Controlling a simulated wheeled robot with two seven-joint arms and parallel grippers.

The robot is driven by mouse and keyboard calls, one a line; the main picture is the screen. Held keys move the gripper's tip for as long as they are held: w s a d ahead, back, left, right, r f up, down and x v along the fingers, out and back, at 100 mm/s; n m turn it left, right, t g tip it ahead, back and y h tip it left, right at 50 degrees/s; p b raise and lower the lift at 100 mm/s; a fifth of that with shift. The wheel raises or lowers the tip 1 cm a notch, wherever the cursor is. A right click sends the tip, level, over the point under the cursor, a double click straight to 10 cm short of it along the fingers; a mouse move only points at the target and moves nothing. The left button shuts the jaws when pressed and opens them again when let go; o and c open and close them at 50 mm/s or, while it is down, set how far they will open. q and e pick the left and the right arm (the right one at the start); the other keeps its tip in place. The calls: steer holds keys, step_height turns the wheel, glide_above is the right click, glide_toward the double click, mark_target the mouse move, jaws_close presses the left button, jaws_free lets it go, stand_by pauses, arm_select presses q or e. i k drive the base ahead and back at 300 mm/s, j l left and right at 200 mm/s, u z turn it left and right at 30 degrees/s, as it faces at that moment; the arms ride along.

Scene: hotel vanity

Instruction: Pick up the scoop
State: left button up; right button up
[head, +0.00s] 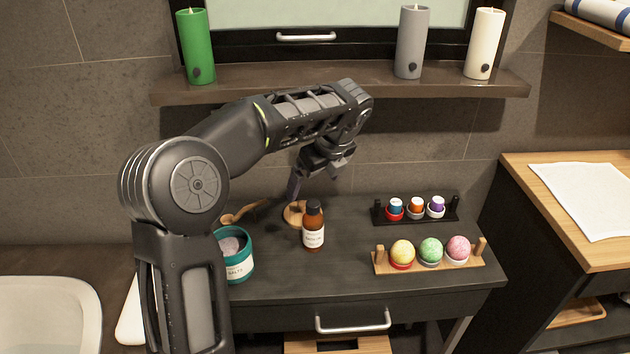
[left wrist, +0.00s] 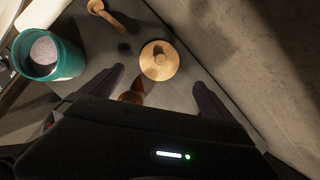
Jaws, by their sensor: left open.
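The wooden scoop (head: 240,212) lies on the dark counter behind the teal salts jar (head: 238,262). In the left wrist view the scoop (left wrist: 106,14) shows at the top, beside the jar (left wrist: 48,55). My left gripper (head: 294,187) is open and points down near the round wooden lid (head: 294,213), to the right of the scoop. In the left wrist view the gripper (left wrist: 159,77) has its fingers apart with nothing held between them, and the lid (left wrist: 160,61) shows beyond the fingertips. My right gripper is not in view.
A brown bottle (head: 313,228) stands close to the lid. A rack of coloured balls (head: 430,261) and a rack of small pots (head: 416,211) stand at the right. A shelf with candles (head: 320,82) is on the wall behind my arm. A sink (head: 48,315) is at the left.

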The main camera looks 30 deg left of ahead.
mark_target(245, 212)
steer(key=k+l, duration=0.8)
